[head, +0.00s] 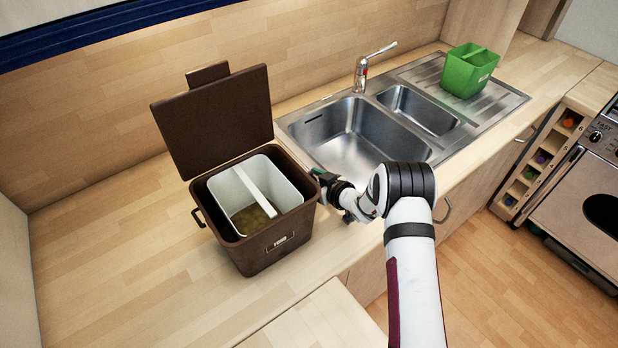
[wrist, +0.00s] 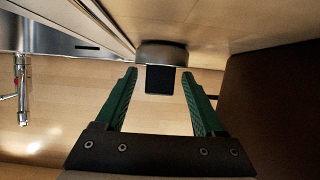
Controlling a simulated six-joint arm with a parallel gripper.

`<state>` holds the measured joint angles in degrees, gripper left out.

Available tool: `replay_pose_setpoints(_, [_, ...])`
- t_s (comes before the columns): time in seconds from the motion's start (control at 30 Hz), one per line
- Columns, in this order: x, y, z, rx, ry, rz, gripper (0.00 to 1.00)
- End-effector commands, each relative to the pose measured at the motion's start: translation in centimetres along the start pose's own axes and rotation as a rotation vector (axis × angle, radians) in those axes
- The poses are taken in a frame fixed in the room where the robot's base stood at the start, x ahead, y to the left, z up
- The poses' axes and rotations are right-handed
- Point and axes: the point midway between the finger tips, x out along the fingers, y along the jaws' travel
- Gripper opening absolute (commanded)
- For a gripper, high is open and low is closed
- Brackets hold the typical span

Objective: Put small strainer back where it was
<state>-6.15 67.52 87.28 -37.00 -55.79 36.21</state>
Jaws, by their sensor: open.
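I cannot make out a small strainer for certain in either view. My gripper (head: 323,180) is beside the right wall of the brown bin in the head view. Its green fingers (wrist: 158,74) are spread apart in the wrist view. Between and beyond the fingertips is a dark square piece (wrist: 160,80) below a rounded grey-brown part (wrist: 162,53). I cannot tell what it is or how far off it lies; neither finger visibly grips it. The double sink (head: 350,138) is just behind my gripper.
The open brown bin (head: 272,260) stands on the counter, its lid (head: 215,120) raised, with a pale handled caddy (head: 285,188) inside. A green caddy (head: 468,70) stands on the drainer. The tap (head: 363,72) rises behind the sink. The counter left of the bin (head: 110,260) is clear.

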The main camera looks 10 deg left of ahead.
Motion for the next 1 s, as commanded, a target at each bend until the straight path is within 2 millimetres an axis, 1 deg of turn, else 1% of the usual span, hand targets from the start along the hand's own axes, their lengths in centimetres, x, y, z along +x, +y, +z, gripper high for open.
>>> replay_pose_setpoints(0.1, [-0.2, 0.0, -0.4, 0.0, 0.0, 0.0, 0.71])
replay_pose_setpoints(0.17, [-1.1, 0.1, -0.3, 0.001, -0.001, 0.001, 0.71])
replay_pose_setpoints(0.27, [-3.3, 0.1, -0.3, 0.002, -0.001, 0.003, 0.71])
replay_pose_setpoints(0.4, [-7.1, 0.1, -0.3, 0.001, 0.0, 0.004, 0.71])
replay_pose_setpoints(0.5, [-9.6, 0.1, -0.3, 0.002, -0.001, 0.003, 0.71])
replay_pose_setpoints(0.6, [-11.2, 0.1, -0.3, 0.001, 0.0, 0.003, 0.71])
replay_pose_setpoints(0.7, [-12.0, 0.0, -0.3, 0.0, 0.0, 0.001, 0.71])
replay_pose_setpoints(0.83, [-12.3, 0.1, -0.4, 0.0, -0.003, 0.005, 0.71])
replay_pose_setpoints(0.87, [-12.4, 0.4, -0.6, 0.001, -0.012, 0.021, 0.71])
replay_pose_setpoints(0.93, [-13.7, 2.3, -1.8, 0.021, -0.071, 0.116, 0.71])
replay_pose_setpoints(0.97, [-14.9, 3.5, -2.4, 0.039, -0.115, 0.183, 0.71])
replay_pose_setpoints(1.0, [-17.2, 5.1, -3.4, 0.081, -0.189, 0.291, 0.71])
